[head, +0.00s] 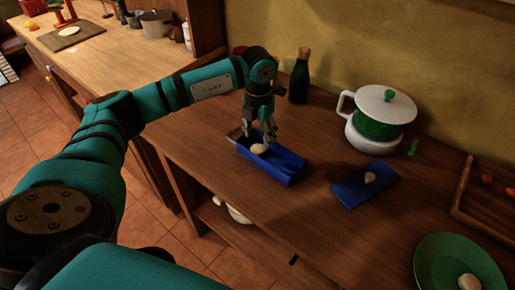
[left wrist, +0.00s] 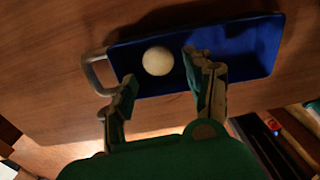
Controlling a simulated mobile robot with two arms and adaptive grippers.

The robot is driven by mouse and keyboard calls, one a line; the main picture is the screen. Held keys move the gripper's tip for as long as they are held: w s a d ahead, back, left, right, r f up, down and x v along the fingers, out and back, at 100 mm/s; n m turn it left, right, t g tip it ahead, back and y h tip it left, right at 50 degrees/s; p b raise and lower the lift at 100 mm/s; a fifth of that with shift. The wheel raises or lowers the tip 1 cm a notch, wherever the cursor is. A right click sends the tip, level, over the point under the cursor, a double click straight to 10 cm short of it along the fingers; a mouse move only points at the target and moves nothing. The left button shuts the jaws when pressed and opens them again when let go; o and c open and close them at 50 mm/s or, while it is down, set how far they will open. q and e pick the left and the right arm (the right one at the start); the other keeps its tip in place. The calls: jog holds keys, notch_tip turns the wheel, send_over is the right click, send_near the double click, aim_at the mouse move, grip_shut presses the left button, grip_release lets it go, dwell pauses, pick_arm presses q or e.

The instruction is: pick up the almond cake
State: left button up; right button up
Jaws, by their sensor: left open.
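A pale, round, smooth piece (head: 258,149), which looks like the almond cake, lies in a blue tray (head: 287,170) on the wooden counter. My left gripper (head: 260,140) points down over the tray, open. In the left wrist view, the pale piece (left wrist: 158,61) shows between the spread fingers of the left gripper (left wrist: 160,69), near the tray's handle end. I cannot tell whether either finger touches it. My right gripper is not in view.
A dark bottle (head: 299,80) stands behind the tray. A white and green pot (head: 382,112) stands near the wall. A wooden tray (head: 479,190) with orange items is at the right. Bare counter lies between the blue tray and the mat.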

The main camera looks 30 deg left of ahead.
aim_at(258, 147)
pick_arm(q)
notch_tip(258, 147, down, 4)
jog(key=shift+w+a+f+p, duration=0.15)
jog(key=shift+f+p, duration=0.1)
jog(key=shift+p, duration=0.45)
jog(key=shift+f, duration=0.3)
jog(key=c, duration=0.7)
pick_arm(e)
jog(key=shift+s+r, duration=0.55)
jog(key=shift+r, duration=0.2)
